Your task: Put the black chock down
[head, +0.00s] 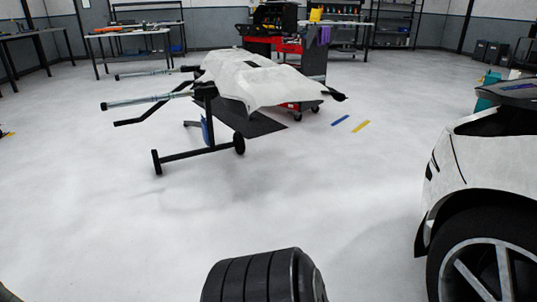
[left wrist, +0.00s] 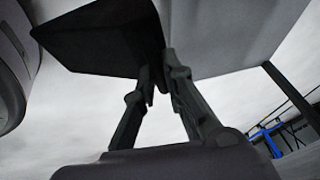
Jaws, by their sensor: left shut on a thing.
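The black chock (left wrist: 105,38) fills the upper part of the left wrist view as a dark, angular block. My left gripper (left wrist: 160,75) is shut on it, with its two fingers meeting at the chock's lower edge. A grey flat face (left wrist: 220,35) adjoins it on the right; I cannot tell whether it belongs to the chock. Pale floor shows below and around it, and no contact between chock and floor is visible. Neither the chock nor my left gripper shows in the head view. My right gripper is in no view.
A white car (head: 490,155) stands at the right, its front wheel (head: 480,262) close by. A wheeled stand (head: 205,155) with a white-covered panel (head: 255,80) is ahead. Blue (head: 340,120) and yellow (head: 361,126) strips lie on the floor. The middle floor is clear.

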